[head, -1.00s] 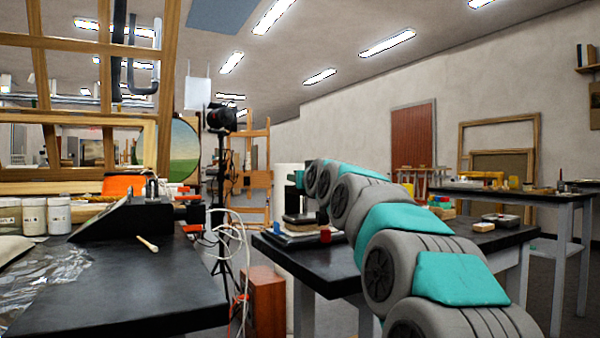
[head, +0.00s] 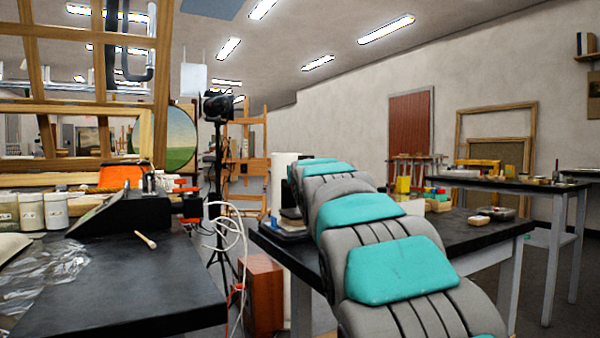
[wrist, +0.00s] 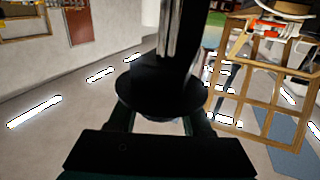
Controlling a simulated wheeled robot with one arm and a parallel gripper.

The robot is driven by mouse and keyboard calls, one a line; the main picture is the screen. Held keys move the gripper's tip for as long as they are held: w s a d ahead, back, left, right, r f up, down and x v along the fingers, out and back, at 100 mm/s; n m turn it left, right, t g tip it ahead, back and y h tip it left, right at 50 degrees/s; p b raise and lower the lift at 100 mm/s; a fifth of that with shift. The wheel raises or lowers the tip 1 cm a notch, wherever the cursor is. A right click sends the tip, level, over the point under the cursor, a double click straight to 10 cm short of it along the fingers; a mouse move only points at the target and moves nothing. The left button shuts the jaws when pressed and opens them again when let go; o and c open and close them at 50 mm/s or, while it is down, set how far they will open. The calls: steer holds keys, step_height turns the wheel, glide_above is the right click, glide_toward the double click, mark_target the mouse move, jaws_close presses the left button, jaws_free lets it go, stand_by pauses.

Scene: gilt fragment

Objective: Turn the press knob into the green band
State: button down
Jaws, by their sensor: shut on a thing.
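In the wrist view, a dark round disc-like piece (wrist: 158,92) with a shiny upright shaft (wrist: 180,35) fills the middle; it looks like the press knob. My gripper (wrist: 162,122) is shut on it, with one finger on each side. No green band or pointer on the knob can be made out in either view.
A black bench (head: 130,290) at left holds a sloped black box (head: 128,214), white jars (head: 55,211) and a small wooden-handled tool (head: 146,240). A tripod camera (head: 217,106) with loose white cables stands between it and the dark table (head: 465,232). A wooden crate (head: 262,290) stands below.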

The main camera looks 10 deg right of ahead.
steer(key=shift+c, duration=1.7)
jaws_free()
steer(key=shift+s+a+r, duration=0.1)
steer(key=shift+s, duration=1.7)
steer(key=shift+s+a, duration=0.1)
steer(key=shift+s, duration=2)
